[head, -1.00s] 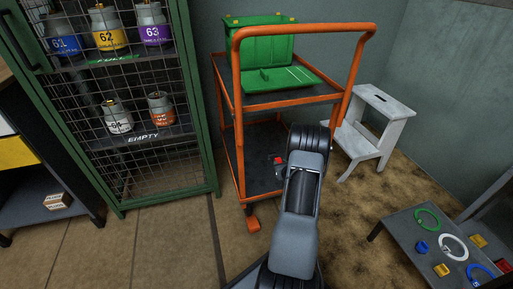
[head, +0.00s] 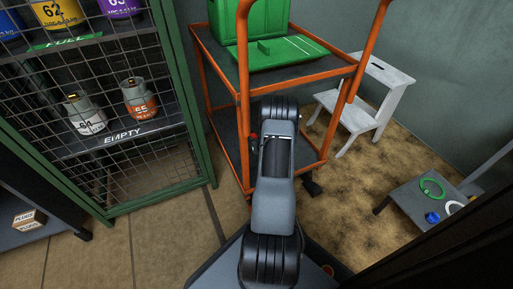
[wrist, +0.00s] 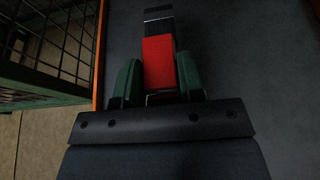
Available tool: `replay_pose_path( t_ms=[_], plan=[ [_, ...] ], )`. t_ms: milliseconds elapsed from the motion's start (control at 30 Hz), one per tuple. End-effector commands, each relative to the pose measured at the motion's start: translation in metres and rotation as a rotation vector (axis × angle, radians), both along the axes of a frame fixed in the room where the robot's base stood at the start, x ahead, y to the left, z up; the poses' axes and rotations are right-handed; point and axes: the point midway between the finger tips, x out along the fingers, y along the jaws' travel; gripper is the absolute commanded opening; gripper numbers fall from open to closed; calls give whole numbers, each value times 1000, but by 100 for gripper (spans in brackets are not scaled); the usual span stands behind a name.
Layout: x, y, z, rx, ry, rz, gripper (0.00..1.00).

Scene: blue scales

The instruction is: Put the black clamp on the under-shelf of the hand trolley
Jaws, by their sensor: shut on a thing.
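My gripper (wrist: 160,72) is shut on the clamp (wrist: 158,64), which shows a red part between the green fingers and a dark bar beyond. In the head view my arm hides most of it; only a small red bit (head: 253,136) shows. The hand trolley (head: 243,90) has an orange tube frame and two dark decks. Its under-shelf (head: 228,128) is partly hidden by my arm. In the wrist view the dark shelf surface (wrist: 245,60) lies behind the clamp, with an orange edge at left. I cannot tell whether the clamp touches the shelf.
A green box (head: 250,20) with a flap stands on the upper deck (head: 300,72), over the under-shelf. A green mesh cage (head: 203,140) with gas cylinders is close at left. A white step stool (head: 360,112) and a low grey table (head: 405,205) stand at right.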

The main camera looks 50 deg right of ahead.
Motion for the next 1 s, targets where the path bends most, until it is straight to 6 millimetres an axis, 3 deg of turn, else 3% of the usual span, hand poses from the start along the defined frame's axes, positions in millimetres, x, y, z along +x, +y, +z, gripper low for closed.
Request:
replay_pose_path(
  t_ms=[400, 800, 833, 1000],
  plan=[
    [-1, -2, -43, -1, -1, -5, 8],
    [-1, -2, -44, -1, -2, -4, 8],
    [-1, -2, -45, -1, -1, -4, 37],
    [-1, -2, -45, -1, -1, -4, 53]
  ],
)
